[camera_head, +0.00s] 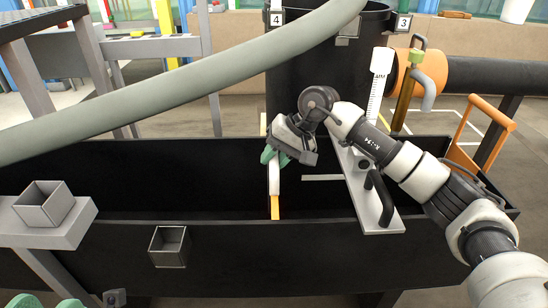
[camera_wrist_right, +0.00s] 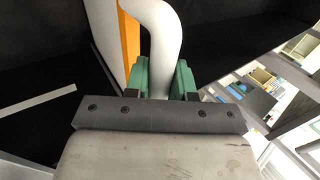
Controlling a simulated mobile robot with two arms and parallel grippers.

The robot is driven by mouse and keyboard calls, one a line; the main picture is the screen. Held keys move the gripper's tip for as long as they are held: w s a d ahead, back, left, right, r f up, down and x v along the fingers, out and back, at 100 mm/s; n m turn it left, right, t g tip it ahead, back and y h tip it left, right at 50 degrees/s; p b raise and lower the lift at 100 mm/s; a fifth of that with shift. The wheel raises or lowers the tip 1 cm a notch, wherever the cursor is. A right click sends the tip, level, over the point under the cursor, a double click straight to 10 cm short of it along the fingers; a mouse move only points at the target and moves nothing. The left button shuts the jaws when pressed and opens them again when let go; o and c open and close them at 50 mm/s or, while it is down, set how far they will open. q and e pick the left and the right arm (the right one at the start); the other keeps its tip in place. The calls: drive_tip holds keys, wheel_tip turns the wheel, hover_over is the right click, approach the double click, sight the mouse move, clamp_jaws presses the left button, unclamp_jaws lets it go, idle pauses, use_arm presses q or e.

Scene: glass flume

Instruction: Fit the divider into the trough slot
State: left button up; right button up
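The divider (camera_head: 275,207) shows as a narrow orange edge with a white curved handle, almost edge-on, at the middle of the black trough (camera_head: 150,245). In the right wrist view the handle (camera_wrist_right: 165,45) rises beside the orange edge (camera_wrist_right: 129,45). My right gripper (camera_head: 272,157) has its green fingers on both sides of the handle and is shut on it. The slot cannot be made out, and I cannot tell whether the divider's lower edge is seated. My left gripper (camera_head: 44,303) shows only as two separated green fingertips at the bottom left.
A silver plate (camera_head: 372,205) with a black handle lies across the trough, right of the divider. A grey hose (camera_head: 190,75) crosses above the trough. A black tank (camera_head: 320,60) stands behind. Small grey boxes (camera_head: 168,246) sit at the front left. An orange frame (camera_head: 480,130) stands at the right end.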

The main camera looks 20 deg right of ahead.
drive_tip(key=o, duration=0.5)
drive_tip(key=shift+f, duration=0.1)
drive_tip(key=shift+f, duration=0.1)
